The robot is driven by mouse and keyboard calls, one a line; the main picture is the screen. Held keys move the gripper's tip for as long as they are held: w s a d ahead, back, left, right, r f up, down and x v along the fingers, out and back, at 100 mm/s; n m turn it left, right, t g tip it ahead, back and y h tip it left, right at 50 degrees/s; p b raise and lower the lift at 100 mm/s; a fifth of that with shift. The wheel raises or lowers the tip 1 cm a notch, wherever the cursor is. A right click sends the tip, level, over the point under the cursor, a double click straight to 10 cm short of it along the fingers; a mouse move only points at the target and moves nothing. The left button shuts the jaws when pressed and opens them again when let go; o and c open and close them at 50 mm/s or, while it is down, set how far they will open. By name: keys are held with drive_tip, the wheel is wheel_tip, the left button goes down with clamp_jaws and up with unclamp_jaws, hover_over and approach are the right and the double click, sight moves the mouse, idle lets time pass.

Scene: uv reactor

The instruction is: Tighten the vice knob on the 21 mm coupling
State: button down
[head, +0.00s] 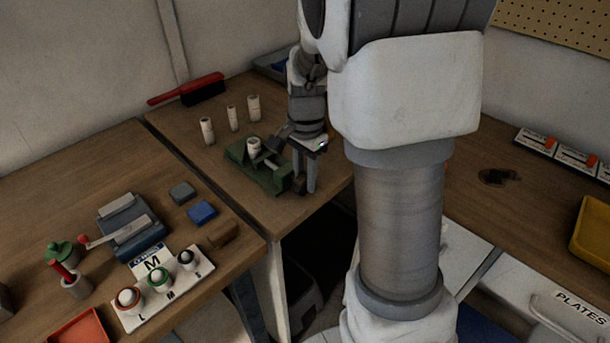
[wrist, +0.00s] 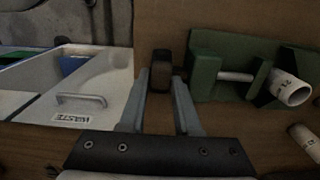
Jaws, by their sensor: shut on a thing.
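The green vice (head: 270,178) stands near the front edge of the back bench. A white coupling (head: 254,146) stands in its jaws; it also shows at the right of the wrist view (wrist: 292,90), with print too small to read surely. The vice's dark knob (wrist: 161,70) is at the outer end of its screw, left of the vice body in the wrist view. My gripper (wrist: 160,82) has one finger on each side of the knob and is shut on it. In the head view my gripper (head: 306,186) points down at the vice's right end, partly hiding the knob.
Several white tubes (head: 207,131) stand upright behind the vice. A red brush (head: 187,89) lies farther back. The left bench holds a blue press-like device (head: 133,228) and an M-marked rack (head: 153,264). An open drawer (wrist: 85,85) shows beyond the bench edge.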

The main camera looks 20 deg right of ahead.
drive_tip(key=shift+d+r, duration=0.1)
drive_tip(key=y+p, duration=0.1)
drive_tip(key=g+y+p, duration=0.1)
drive_tip(key=y+p, duration=0.1)
drive_tip(key=shift+w+d, duration=0.15)
drive_tip(key=shift+d, duration=0.1)
drive_tip(key=shift+d+f+g+y+p, duration=0.1)
drive_tip(key=shift+f+g+y+p, duration=0.15)
drive_tip(key=shift+g+y+p, duration=0.45)
drive_tip(key=shift+f+g+y+p, duration=0.25)
drive_tip(key=shift+y+p, duration=0.55)
drive_tip(key=shift+y, duration=0.5)
drive_tip(key=c, duration=0.9)
unclamp_jaws()
